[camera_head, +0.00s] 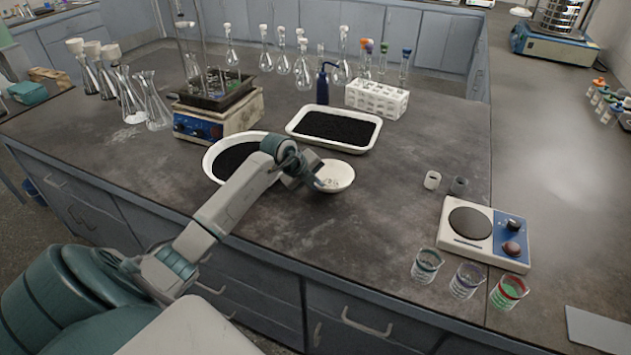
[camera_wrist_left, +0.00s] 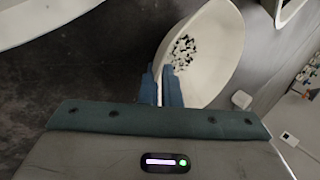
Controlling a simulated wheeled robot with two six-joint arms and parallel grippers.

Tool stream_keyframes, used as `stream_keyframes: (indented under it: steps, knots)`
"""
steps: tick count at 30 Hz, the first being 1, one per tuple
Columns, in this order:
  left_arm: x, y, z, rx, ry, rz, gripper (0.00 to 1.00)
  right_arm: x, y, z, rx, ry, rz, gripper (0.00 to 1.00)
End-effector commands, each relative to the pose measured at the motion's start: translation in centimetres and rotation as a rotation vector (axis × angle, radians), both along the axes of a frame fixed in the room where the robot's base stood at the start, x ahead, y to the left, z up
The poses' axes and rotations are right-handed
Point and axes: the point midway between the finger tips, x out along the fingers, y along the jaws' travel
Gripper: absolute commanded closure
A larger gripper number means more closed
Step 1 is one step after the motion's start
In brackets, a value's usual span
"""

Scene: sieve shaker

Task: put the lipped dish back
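The lipped dish (camera_head: 340,174) is a small white bowl near the middle of the bench in the head view. In the left wrist view the dish (camera_wrist_left: 215,65) fills the upper middle, with small dark and pale bits inside. My left gripper (camera_head: 318,183) is at the dish's left side. In the left wrist view its two blue fingers (camera_wrist_left: 160,86) are close together with the dish's near rim between them, so it looks shut on the rim. Whether the dish touches the bench is unclear. My right gripper is not in view.
A white oval basin (camera_head: 212,165) and a white tray (camera_head: 369,147), both with black material, lie left of and behind the dish. A hotplate (camera_head: 485,232), several beakers (camera_head: 467,281) and two small cylinders (camera_head: 432,180) stand right. The bench between is clear.

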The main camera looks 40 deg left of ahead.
Motion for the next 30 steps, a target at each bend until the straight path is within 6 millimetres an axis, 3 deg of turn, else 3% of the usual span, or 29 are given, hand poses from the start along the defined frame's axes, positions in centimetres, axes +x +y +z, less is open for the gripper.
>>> stream_keyframes:
  steps: [2, 6, 19, 30]
  knots:
    - [0.0, 0.0, 0.0, 0.001, 0.000, 0.001, 1.00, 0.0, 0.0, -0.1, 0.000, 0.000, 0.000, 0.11]
    - [0.0, 0.0, 0.0, 0.001, 0.000, 0.001, 0.75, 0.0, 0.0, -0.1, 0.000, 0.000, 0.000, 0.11]
    - [-0.5, 0.4, 0.9, 0.004, -0.002, 0.002, 0.75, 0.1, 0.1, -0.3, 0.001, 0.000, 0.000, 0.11]
    - [-4.2, 1.7, 6.7, 0.007, -0.001, 0.000, 0.75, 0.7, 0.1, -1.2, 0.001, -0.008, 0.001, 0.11]
